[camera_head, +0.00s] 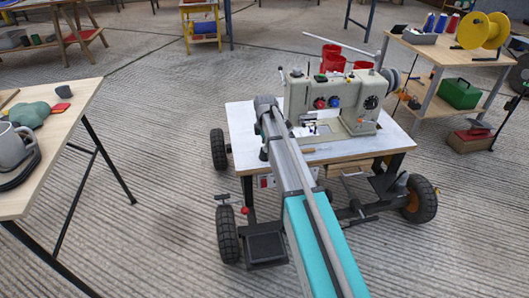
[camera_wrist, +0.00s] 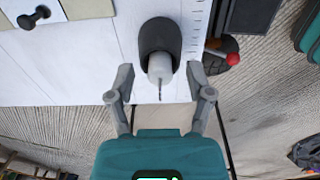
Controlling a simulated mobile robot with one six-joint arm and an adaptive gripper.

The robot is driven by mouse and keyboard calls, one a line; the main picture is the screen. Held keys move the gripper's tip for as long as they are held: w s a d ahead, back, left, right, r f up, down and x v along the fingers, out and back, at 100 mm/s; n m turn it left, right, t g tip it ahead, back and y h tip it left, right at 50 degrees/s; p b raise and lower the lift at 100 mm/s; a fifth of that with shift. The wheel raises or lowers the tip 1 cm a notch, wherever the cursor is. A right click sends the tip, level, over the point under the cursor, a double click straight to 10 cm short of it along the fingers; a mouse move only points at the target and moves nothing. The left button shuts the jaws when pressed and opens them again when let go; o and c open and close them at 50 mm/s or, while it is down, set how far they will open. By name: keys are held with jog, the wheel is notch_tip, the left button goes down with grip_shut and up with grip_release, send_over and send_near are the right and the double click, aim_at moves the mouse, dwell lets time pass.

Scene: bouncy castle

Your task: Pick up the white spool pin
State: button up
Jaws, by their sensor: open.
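In the wrist view, a small whitish cylinder with a thin dark tip, which looks like the white spool pin (camera_wrist: 160,67), protrudes from a dark rounded holder (camera_wrist: 158,35) over a white tabletop. My gripper (camera_wrist: 160,80) is open, with one finger on each side of the whitish cylinder. Gaps show on both sides, and nothing is held. In the head view, my arm reaches to the left end of the sewing machine (camera_head: 335,100) on a wheeled table (camera_head: 240,125). The arm hides the pin there.
A side table with a mug (camera_head: 12,148) is at left. A shelf with a yellow reel (camera_head: 483,31) and green box (camera_head: 460,94) is at right. In the wrist view, a red knob (camera_wrist: 233,58) sits right of the fingers.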

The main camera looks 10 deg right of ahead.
dwell(0.5)
grip_shut()
